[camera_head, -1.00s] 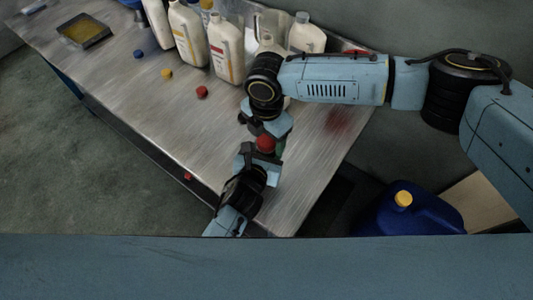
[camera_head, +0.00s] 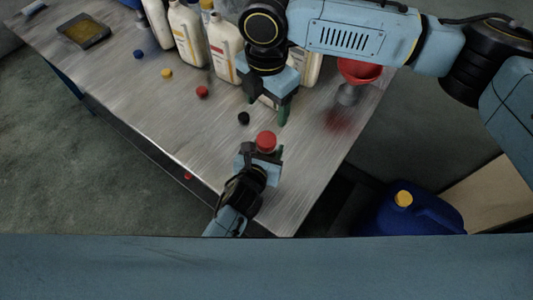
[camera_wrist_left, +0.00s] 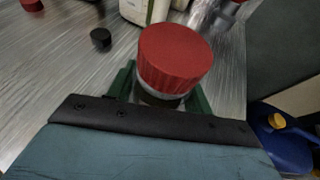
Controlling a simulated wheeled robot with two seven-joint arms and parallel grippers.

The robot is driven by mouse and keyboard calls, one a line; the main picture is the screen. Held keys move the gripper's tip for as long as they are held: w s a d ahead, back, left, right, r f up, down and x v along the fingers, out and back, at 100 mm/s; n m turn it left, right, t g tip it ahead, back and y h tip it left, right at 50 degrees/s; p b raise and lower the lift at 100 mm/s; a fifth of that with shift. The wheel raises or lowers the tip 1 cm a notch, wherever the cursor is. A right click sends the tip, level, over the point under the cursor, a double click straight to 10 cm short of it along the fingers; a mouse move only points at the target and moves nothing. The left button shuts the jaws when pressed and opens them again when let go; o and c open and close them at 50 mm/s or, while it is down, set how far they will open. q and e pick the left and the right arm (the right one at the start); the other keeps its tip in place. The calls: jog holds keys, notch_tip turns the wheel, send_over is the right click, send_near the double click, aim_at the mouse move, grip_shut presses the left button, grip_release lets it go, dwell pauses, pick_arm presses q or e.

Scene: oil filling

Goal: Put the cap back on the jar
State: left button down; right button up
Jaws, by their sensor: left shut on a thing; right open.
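A red ribbed cap (camera_wrist_left: 174,55) sits on top of a small jar, with a pale band (camera_wrist_left: 165,90) showing under it. The cap also shows in the head view (camera_head: 265,140). My left gripper (camera_wrist_left: 160,88) is shut on the jar, its green fingers on either side below the cap. Most of the jar is hidden by the cap and the gripper. How tightly the cap sits cannot be told. My right gripper (camera_head: 276,104) is open and empty, above the table behind the cap and apart from it.
A black cap (camera_head: 243,118) lies left of the red one. Red (camera_head: 202,91), yellow (camera_head: 167,73) and blue (camera_head: 138,54) caps lie farther left. White bottles (camera_head: 226,48) stand at the back. A red funnel (camera_head: 360,70) is at the right. A blue canister (camera_head: 420,217) stands beyond the table.

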pick_arm(q)
jog(key=c, duration=0.5)
grip_release()
jog(key=p+v, duration=0.1)
jog(key=v, duration=1.2)
jog(key=shift+s+p, duration=0.2)
jog(key=shift+p, duration=0.15)
